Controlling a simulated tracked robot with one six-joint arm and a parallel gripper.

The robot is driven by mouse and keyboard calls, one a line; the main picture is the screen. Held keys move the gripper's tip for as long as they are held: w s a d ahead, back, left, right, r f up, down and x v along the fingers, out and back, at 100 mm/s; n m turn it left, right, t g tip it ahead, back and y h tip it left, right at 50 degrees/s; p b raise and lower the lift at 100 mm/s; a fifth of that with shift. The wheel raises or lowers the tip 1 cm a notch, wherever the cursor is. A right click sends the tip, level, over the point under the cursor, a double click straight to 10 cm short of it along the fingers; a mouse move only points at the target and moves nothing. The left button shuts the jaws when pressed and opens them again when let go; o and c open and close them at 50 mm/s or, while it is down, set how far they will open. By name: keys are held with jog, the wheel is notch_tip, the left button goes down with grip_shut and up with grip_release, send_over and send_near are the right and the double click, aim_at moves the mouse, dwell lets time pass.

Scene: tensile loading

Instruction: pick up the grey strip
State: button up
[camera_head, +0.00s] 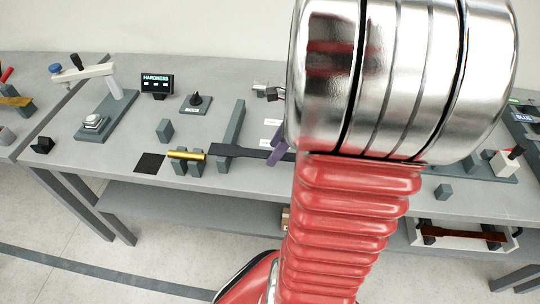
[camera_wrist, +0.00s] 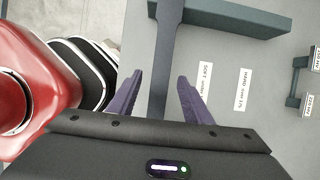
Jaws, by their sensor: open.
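The grey strip (camera_head: 250,152) is dark and flat, with a wider end at its left in the head view. It lies across the near end of a long grey block, and its right part is hidden behind my arm. In the wrist view the strip (camera_wrist: 160,68) runs down from the top edge, between the two purple fingers of my gripper (camera_wrist: 160,77). The fingers are open, with a gap on both sides of the strip. In the head view only part of the purple fingers (camera_head: 277,152) shows beside my arm.
The long grey block (camera_head: 232,122) also crosses the top of the wrist view (camera_wrist: 235,22). A brass-coloured bar (camera_head: 187,155) rests on grey supports to the left, near a black square (camera_head: 150,162). White labels (camera_wrist: 243,89) lie right of the strip. A hardness display (camera_head: 157,84) stands farther back.

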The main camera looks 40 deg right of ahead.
jog(key=shift+c, duration=0.2)
dwell(0.3)
grip_shut()
dwell(0.3)
